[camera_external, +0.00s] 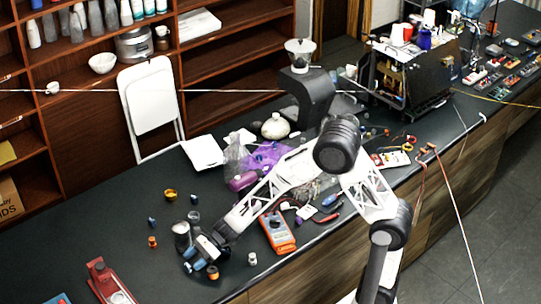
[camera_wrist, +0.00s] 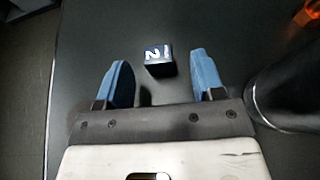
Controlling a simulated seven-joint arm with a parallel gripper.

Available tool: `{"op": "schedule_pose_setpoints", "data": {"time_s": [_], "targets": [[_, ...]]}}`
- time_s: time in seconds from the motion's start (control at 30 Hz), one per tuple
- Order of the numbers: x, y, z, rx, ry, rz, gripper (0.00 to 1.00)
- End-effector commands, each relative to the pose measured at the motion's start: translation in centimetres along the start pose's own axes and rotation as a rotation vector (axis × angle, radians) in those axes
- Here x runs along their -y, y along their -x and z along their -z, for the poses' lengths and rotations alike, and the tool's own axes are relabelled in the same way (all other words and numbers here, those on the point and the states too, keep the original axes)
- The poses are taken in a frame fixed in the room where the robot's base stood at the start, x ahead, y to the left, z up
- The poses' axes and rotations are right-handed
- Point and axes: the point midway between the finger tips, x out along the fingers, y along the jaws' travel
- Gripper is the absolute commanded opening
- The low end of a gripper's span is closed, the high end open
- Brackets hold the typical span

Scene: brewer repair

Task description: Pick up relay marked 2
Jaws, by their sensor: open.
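A small dark block-shaped relay (camera_wrist: 158,60) with a white 2 on its top lies on the dark countertop in the wrist view. My gripper (camera_wrist: 160,72) is open, with one blue finger to the left and one to the right of the relay's position in the picture. The relay shows just ahead of the gap, near the fingertip line, with no visible contact. In the external view my gripper (camera_external: 193,266) is low over the near left part of the counter. I cannot make out the relay there.
A dark cylinder (camera_wrist: 288,90) stands close to my right finger; it appears as a metallic canister (camera_external: 182,236) in the external view. An orange piece (camera_wrist: 308,13) lies beyond. An orange multimeter (camera_external: 278,232) lies to the right. Counter left of the relay is clear.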

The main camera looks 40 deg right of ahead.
Motion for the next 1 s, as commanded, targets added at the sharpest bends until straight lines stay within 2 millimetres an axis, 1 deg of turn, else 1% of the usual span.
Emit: {"op": "schedule_pose_setpoints", "data": {"time_s": [0.2, 0.33, 0.47, 0.93, 0.97, 1.0], "targets": [[-0.2, -2.4, 0.0, 0.000, -0.001, -0.002, 0.62], [-0.2, -3.2, 0.0, 0.001, -0.001, 0.000, 0.62], [-0.2, -3.5, 0.0, 0.000, -0.001, 0.000, 0.62], [-0.2, -3.5, 0.0, 0.000, -0.001, 0.000, 0.62], [-0.2, -3.5, 0.0, 0.000, -0.001, 0.000, 0.60], [-0.2, -3.5, 0.0, 0.000, -0.001, 0.000, 0.54]]}}
